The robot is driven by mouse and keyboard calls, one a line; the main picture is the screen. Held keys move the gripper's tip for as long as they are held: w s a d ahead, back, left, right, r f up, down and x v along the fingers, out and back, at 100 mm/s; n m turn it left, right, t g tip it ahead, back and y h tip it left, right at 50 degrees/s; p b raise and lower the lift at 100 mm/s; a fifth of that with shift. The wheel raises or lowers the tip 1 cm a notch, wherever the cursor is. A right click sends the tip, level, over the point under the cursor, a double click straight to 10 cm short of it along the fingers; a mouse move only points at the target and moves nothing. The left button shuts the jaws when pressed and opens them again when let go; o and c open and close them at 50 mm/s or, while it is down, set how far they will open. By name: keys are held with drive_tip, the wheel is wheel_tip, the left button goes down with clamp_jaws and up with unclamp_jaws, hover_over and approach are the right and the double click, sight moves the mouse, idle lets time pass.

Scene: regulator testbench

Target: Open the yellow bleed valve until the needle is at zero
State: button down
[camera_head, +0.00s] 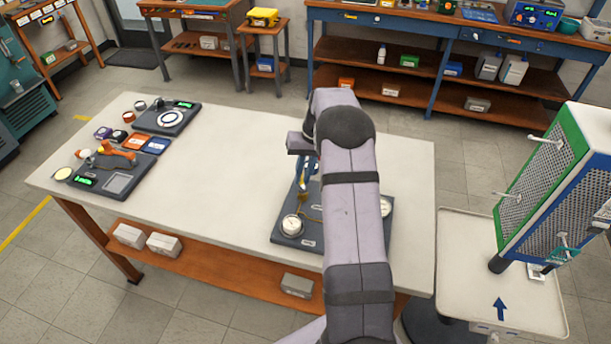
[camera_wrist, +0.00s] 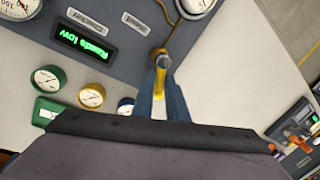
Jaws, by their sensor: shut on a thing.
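The regulator panel (camera_head: 276,238) lies on the white bench, largely hidden behind my arm in the head view. It fills the upper left of the wrist view (camera_wrist: 130,60). The yellow bleed valve handle (camera_wrist: 161,79) stands between the blue-grey fingers of my gripper (camera_wrist: 160,92), which is shut on it. A brass-coloured fitting (camera_wrist: 158,52) shows at the handle's far end. White dial gauges show at the panel's left (camera_head: 292,226) and right (camera_head: 385,207). Both are cropped in the wrist view, at upper left (camera_wrist: 18,8) and top (camera_wrist: 195,7). I cannot read a needle.
A green-lit display (camera_wrist: 84,43) glows on the panel. Green (camera_wrist: 46,79) and yellow (camera_wrist: 91,95) gauges sit beside the panel. Other instruments (camera_head: 168,118) crowd the bench's left end. The bench middle is clear. A rack (camera_head: 560,170) stands on a cart at right.

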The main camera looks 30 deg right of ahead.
drive_tip(key=n, duration=0.2)
drive_tip(key=a+n, duration=0.1)
drive_tip(key=n, duration=0.1)
drive_tip(key=n+g, duration=0.1)
drive_tip(key=n, duration=0.1)
drive_tip(key=shift+w+a, duration=0.25)
drive_tip(key=shift+a, duration=0.1)
drive_tip(key=n, duration=0.2)
drive_tip(key=a+n, duration=0.1)
drive_tip(key=n, duration=0.1)
drive_tip(key=shift+g, duration=0.4)
drive_tip(key=shift+s+a+r+n+g, duration=0.1)
drive_tip(key=shift+s+a+n+g, duration=0.05)
drive_tip(key=shift+n, duration=0.55)
drive_tip(key=shift+s+a+n+g, duration=0.1)
drive_tip(key=shift+a+n+g, duration=0.05)
drive_tip(key=shift+n, duration=0.55)
drive_tip(key=c, duration=1.7)
unclamp_jaws()
drive_tip(key=shift+c, duration=0.2)
drive_tip(key=s+b+v, duration=0.1)
drive_tip(key=v, duration=0.6)
drive_tip(key=shift+w+b, duration=0.35)
drive_tip(key=shift+w, duration=0.1)
